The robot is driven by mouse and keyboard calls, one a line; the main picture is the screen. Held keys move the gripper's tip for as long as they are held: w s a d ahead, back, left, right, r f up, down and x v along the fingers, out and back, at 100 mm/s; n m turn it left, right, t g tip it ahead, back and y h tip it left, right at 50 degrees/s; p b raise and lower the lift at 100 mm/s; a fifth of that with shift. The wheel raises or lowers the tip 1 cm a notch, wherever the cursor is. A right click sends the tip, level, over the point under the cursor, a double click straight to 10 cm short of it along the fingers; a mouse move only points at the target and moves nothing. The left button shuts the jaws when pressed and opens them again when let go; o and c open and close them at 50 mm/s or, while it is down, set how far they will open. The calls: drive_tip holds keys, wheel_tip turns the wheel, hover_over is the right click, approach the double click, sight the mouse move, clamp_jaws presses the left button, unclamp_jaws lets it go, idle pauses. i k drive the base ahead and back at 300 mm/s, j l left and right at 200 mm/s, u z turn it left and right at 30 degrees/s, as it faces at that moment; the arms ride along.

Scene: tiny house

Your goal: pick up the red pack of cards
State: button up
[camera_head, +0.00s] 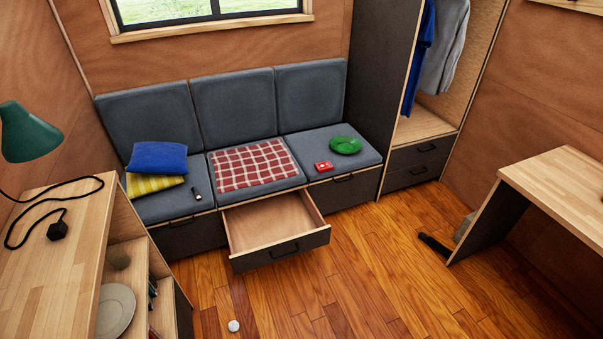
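My gripper is not in view.
An empty drawer (277,228) stands pulled out below the bench's middle seat. A white ball (233,326) lies on the floor. A wooden counter (48,250) is at the left, a desk (560,180) at the right. The wooden floor (390,270) between is mostly clear.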

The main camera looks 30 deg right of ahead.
sight(322, 167)
drive_tip(key=i+l+u, duration=0.15)
drive_tip(key=u, duration=0.2)
drive_tip(key=i+l+u, duration=0.1)
drive_tip(key=l+u, duration=0.4)
drive_tip(key=u, duration=0.2)
drive_tip(key=i+l, duration=0.1)
drive_tip(key=l, duration=0.35)
drive_tip(key=i+l, duration=0.1)
drive_tip(key=l, duration=0.4)
drive_tip(key=i+l, duration=0.15)
drive_tip(key=l, duration=0.3)
drive_tip(key=i+l, duration=0.1)
drive_tip(key=l, duration=0.35)
drive_tip(key=i+l, duration=0.1)
drive_tip(key=l, duration=0.4)
drive_tip(key=i+l, duration=0.1)
drive_tip(key=l, duration=0.35)
drive_tip(key=i+l, duration=0.15)
drive_tip(key=l, duration=0.3)
drive_tip(key=i+l, duration=0.1)
drive_tip(key=l, duration=0.4)
